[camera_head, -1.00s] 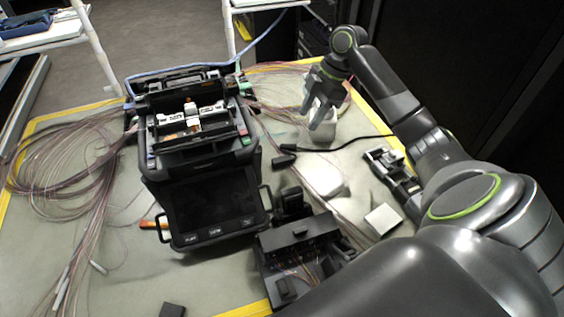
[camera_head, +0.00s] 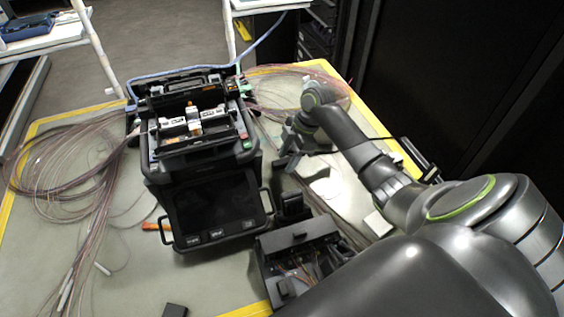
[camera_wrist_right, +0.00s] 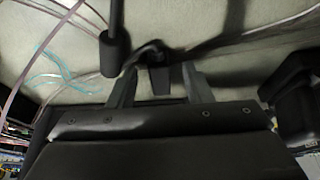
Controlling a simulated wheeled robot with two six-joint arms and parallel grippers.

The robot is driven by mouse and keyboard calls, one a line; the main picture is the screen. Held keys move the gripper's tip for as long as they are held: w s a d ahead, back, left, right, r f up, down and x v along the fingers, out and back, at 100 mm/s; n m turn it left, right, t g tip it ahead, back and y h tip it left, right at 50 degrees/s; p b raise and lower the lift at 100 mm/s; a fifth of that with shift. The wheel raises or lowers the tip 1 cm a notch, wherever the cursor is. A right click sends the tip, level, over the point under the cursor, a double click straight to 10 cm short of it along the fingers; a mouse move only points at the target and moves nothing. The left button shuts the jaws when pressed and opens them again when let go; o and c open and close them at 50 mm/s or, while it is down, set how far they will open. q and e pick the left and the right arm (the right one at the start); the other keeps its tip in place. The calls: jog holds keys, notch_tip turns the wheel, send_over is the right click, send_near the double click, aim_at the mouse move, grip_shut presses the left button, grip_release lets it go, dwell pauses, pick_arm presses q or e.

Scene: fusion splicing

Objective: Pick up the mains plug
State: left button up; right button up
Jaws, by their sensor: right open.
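The mains plug (camera_wrist_right: 158,80) looks like a small black block with a dark cable. In the right wrist view it sits between the fingers of my right gripper (camera_wrist_right: 160,72). The fingers are open, with a gap showing beside the plug. A second black cylindrical connector (camera_wrist_right: 114,55) hangs on its cord just left of the left finger. In the head view my right gripper (camera_head: 283,163) points down low over the mat, just right of the splicer (camera_head: 213,205), and hides the plug. My left gripper is not in view.
A black holder box (camera_head: 298,240) stands in front of the gripper. Coiled thin fibres (camera_head: 70,170) cover the left of the mat. A dark cable (camera_head: 355,146) runs to the right.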

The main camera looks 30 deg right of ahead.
jog(key=shift+f, duration=0.15)
jog(key=shift+c, duration=0.3)
grip_shut()
